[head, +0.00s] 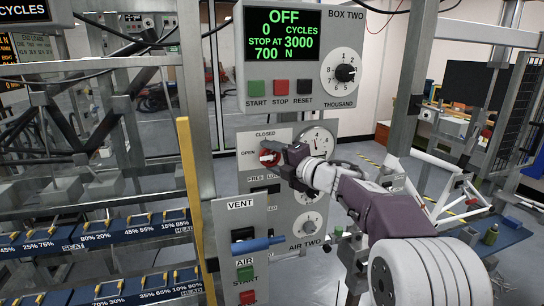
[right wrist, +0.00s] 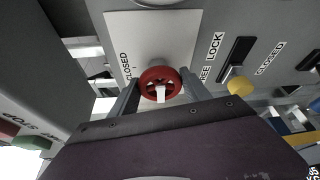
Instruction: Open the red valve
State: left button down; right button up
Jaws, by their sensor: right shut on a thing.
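The red valve (head: 269,157) is a small round handwheel on the grey panel below the BOX TWO display. The label OPEN is to its left and CLOSED is above it. In the right wrist view the red wheel (right wrist: 151,77) sits between the two grey fingers, with a white tab across its lower part. My right gripper (head: 277,153) reaches in from the right and is shut on the wheel, partly hiding it. It also shows in the right wrist view (right wrist: 161,94). My left gripper is in neither view.
A VENT lever with a blue handle (head: 259,244) sticks out below the valve. A gauge (head: 318,141) is just right of the valve, partly behind my arm. A yellow post (head: 195,205) stands left of the panel. In the right wrist view a yellow knob (right wrist: 239,87) is nearby.

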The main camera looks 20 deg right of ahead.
jog(key=shift+f, duration=0.15)
jog(key=o, duration=1.4)
jog(key=shift+s, duration=0.1)
jog(key=v, duration=0.9)
